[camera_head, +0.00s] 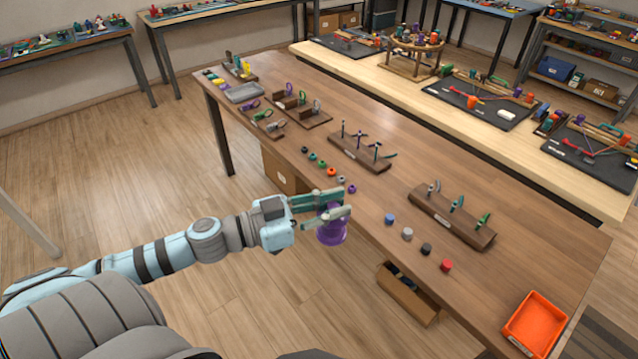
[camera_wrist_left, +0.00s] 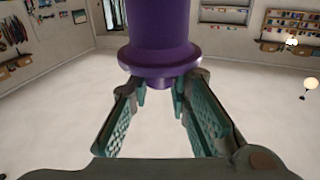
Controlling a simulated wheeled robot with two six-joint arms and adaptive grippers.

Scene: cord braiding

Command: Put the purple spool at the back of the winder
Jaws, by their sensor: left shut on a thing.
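The purple spool (camera_head: 331,230) is in my left gripper (camera_head: 332,204), by the near edge of the brown table. The green fingers are shut on it, and its wider flanged part hangs below them. In the left wrist view the purple spool (camera_wrist_left: 160,35) fills the top middle, and the left gripper's fingers (camera_wrist_left: 160,100) reach up to its end on both sides. A round wooden stand (camera_head: 405,67) with several coloured spools on it stands on the far bench; it may be the winder, but I cannot tell for sure. My right gripper is not in view.
The brown table (camera_head: 450,165) carries wooden racks with upright tools (camera_head: 452,215), small coloured caps (camera_head: 408,233) and an orange tray (camera_head: 535,325). The pale bench (camera_head: 400,85) behind has black mats (camera_head: 480,103). An open box (camera_head: 408,292) is below the table's near edge.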

